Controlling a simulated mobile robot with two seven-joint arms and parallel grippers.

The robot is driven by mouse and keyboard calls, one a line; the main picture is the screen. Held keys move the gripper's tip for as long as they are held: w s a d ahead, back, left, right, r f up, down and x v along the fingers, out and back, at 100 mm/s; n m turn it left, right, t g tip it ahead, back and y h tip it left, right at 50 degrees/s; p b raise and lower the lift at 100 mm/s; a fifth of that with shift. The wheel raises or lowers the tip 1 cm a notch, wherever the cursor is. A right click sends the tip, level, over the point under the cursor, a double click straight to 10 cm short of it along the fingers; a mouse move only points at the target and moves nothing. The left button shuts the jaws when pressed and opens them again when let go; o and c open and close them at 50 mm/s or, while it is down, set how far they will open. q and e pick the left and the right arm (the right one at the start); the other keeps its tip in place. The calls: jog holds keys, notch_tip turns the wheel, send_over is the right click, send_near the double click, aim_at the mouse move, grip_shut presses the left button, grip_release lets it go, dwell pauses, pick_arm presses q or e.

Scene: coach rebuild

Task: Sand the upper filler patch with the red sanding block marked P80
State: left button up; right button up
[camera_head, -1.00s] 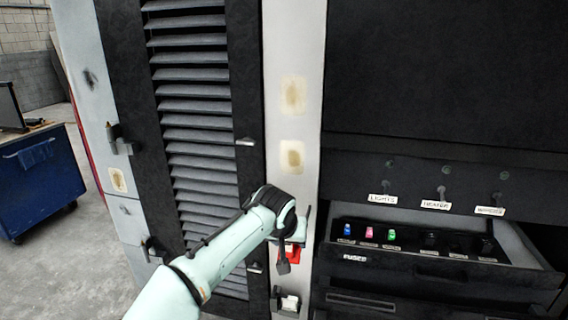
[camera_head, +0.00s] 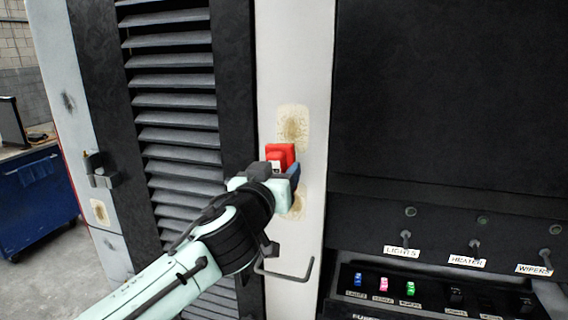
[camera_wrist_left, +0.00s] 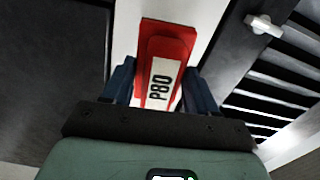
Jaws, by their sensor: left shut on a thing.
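My left gripper (camera_head: 281,174) is shut on the red sanding block (camera_head: 280,154) in front of the pale pillar. In the left wrist view the gripper (camera_wrist_left: 160,88) has a blue finger on each side of the block (camera_wrist_left: 167,42), and its white label reads P80. The upper filler patch (camera_head: 293,122) is a beige, cracked-looking patch on the pillar. The block's top edge shows just below and slightly left of the patch's middle; I cannot tell whether it touches the surface. The lower filler patch (camera_head: 297,206) is partly hidden behind the gripper. My right gripper is not in view.
A metal handle (camera_head: 284,274) sticks out from the pillar below the gripper. A louvred panel (camera_head: 177,117) stands to the left. An open fuse drawer (camera_head: 545,292) and labelled switches (camera_head: 404,251) are at the lower right. A blue cabinet (camera_head: 40,205) stands far left.

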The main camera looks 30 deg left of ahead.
pick_arm(q)
jog(key=shift+w+a+r+p, duration=0.1)
jog(key=shift+w+r+p, duration=0.05)
jog(key=shift+w+p, duration=0.3)
jog(key=shift+w+a+r+p, duration=0.1)
jog(key=shift+w+p, duration=0.2)
jog(key=shift+w, duration=0.1)
jog(key=shift+p+x, duration=0.8)
jog(key=shift+x, duration=1)
jog(key=shift+w+f, duration=0.1)
jog(key=shift+f, duration=0.05)
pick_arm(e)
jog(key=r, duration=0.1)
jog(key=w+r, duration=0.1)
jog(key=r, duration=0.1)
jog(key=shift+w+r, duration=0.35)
pick_arm(q)
jog(key=shift+x, duration=1.05)
